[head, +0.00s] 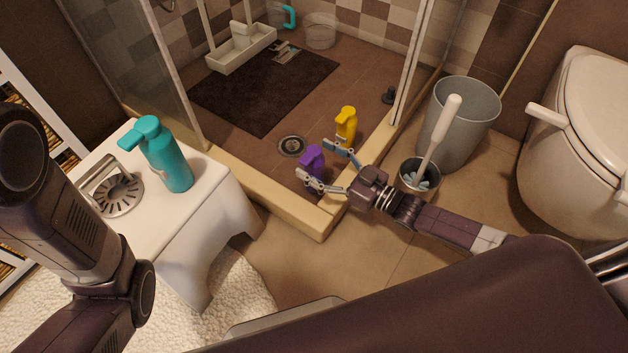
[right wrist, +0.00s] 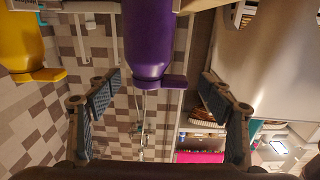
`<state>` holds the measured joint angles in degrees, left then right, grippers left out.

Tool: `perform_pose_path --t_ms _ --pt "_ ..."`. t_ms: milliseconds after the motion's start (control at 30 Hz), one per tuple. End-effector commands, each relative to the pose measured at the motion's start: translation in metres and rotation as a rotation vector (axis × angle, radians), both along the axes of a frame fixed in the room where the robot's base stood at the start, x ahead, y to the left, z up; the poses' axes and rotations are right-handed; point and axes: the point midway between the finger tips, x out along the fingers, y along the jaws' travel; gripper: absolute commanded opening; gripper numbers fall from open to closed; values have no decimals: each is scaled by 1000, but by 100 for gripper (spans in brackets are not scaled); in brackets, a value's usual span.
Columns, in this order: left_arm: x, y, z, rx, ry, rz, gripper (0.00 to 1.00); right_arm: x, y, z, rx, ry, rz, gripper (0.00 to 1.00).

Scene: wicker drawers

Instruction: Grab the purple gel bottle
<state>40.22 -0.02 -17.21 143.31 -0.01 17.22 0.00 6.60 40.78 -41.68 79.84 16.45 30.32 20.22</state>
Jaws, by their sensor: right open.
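The purple gel bottle (head: 312,158) stands on the shower floor just inside the corner of the cream sill. My right gripper (head: 317,163) reaches in from the right, open, with a finger on either side of the bottle. In the right wrist view the purple bottle (right wrist: 147,42) appears upside down, ahead of and between the two spread fingers (right wrist: 160,95), with a gap on each side. Its far end is cut off by the picture's edge. My left arm shows at the left of the head view, but its gripper is out of view.
A yellow bottle (head: 346,124) stands just behind the purple one. A toilet brush holder (head: 408,176) and a grey bin (head: 470,118) stand right, close to my right arm. A teal bottle (head: 163,158) stands on a white stool (head: 190,212). Glass panels border the shower.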

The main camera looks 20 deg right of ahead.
Motion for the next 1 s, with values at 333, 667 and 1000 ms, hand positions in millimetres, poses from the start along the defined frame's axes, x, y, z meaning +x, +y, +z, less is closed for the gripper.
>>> perform_pose_path --t_ms 333,667,1000 --pt "0 0 -15 0 1 0 40 18 13 0 -1 2 0 74" --pt "1 0 -15 0 1 0 40 18 13 0 -1 1 0 50" --pt "1 0 -15 0 2 0 40 18 13 -1 0 2 0 13"
